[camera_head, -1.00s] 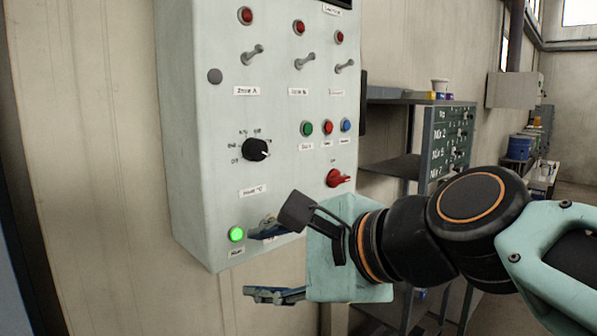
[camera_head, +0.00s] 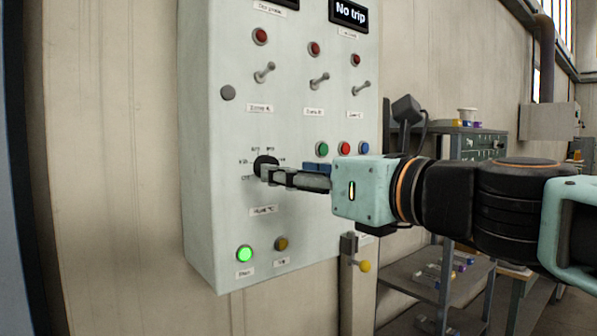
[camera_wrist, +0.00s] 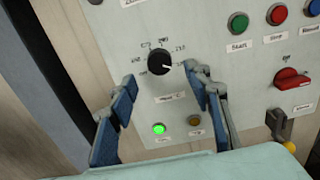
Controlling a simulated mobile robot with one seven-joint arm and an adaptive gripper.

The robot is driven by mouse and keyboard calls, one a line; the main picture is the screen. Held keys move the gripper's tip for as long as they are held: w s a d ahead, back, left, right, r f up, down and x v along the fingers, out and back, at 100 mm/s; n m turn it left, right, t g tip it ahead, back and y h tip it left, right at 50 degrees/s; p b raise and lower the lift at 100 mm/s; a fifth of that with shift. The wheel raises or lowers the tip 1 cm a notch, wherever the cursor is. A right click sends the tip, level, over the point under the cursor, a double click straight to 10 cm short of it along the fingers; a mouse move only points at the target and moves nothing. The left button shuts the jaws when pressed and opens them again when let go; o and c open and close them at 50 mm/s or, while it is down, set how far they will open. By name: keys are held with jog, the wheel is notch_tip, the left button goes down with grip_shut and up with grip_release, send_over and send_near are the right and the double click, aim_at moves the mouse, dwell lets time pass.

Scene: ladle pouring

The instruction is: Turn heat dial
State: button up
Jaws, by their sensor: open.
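The heat dial is a round black knob (camera_head: 265,165) with a white pointer and printed marks around it, on a pale green control panel (camera_head: 215,200). In the wrist view the dial (camera_wrist: 160,62) sits ahead of my fingertips, its pointer toward the lower right. My gripper (camera_wrist: 164,93) is open, with one blue-padded finger on each side below the dial. In the head view my gripper (camera_head: 268,174) reaches in from the right and its fingers partly cover the dial. I cannot tell whether they touch it.
A lit green lamp (camera_head: 245,254) and an amber button (camera_head: 281,244) are below the dial. Green (camera_head: 322,149), red (camera_head: 344,148) and blue (camera_head: 363,148) buttons are to its right. A red rotary switch (camera_wrist: 291,79) shows in the wrist view. Toggle switches (camera_head: 265,72) are above.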

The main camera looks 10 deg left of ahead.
jog(key=shift+x, duration=2.75)
jog(key=c, duration=1.1)
jog(key=shift+b, duration=0.35)
jog(key=shift+d+n+b, duration=0.1)
jog(key=shift+n+b, duration=3.5)
jog(key=shift+n, duration=1.1)
